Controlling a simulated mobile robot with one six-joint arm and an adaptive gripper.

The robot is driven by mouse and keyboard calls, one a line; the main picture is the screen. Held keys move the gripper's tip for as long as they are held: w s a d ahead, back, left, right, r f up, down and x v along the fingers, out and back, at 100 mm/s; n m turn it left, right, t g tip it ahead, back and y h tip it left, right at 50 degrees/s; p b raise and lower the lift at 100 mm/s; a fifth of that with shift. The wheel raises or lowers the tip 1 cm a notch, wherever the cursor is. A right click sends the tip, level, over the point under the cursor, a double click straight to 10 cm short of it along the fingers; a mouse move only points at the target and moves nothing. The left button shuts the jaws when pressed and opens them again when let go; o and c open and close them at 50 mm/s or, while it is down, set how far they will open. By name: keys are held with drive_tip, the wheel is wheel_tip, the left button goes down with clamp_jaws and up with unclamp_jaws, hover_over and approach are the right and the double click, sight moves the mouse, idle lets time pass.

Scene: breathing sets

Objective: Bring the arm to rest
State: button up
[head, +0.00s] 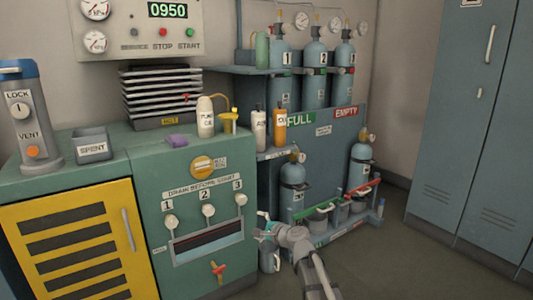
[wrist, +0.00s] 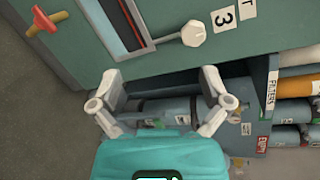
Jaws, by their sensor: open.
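My gripper (head: 266,228) is in front of the right edge of the green cabinet (head: 150,185), low down near the drain panel. My arm reaches it from the bottom of the head view. In the wrist view my gripper (wrist: 162,86) has its two fingers spread wide, with nothing between them. The white drain knob under the label 3 (wrist: 194,33) lies just beyond the fingers in that view. In the head view this knob (head: 241,199) is a little left of and above the gripper. Whether the fingers touch anything cannot be told.
A rack with blue cylinders (head: 292,190) stands right behind the gripper. A red valve handle (head: 217,270) sticks out of the cabinet front. Bottles (head: 205,118) and a grey SPENT bin (head: 92,145) stand on top. Open floor (head: 390,260) lies to the right, before the blue lockers (head: 470,130).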

drive_tip(key=s+d+n+g+h+p, duration=0.6)
drive_tip(key=s+d, duration=0.4)
drive_tip(key=s, duration=0.3)
drive_tip(key=s+d+n+g+h+p, duration=0.5)
drive_tip(key=s+d+n+p, duration=0.25)
drive_tip(key=s+d, duration=0.4)
wheel_tip(320, 180, up, 37)
drive_tip(key=s+a+p, duration=0.1)
drive_tip(key=p, duration=3.6)
drive_tip(key=shift+s+a, duration=0.2)
drive_tip(key=shift+s, duration=0.1)
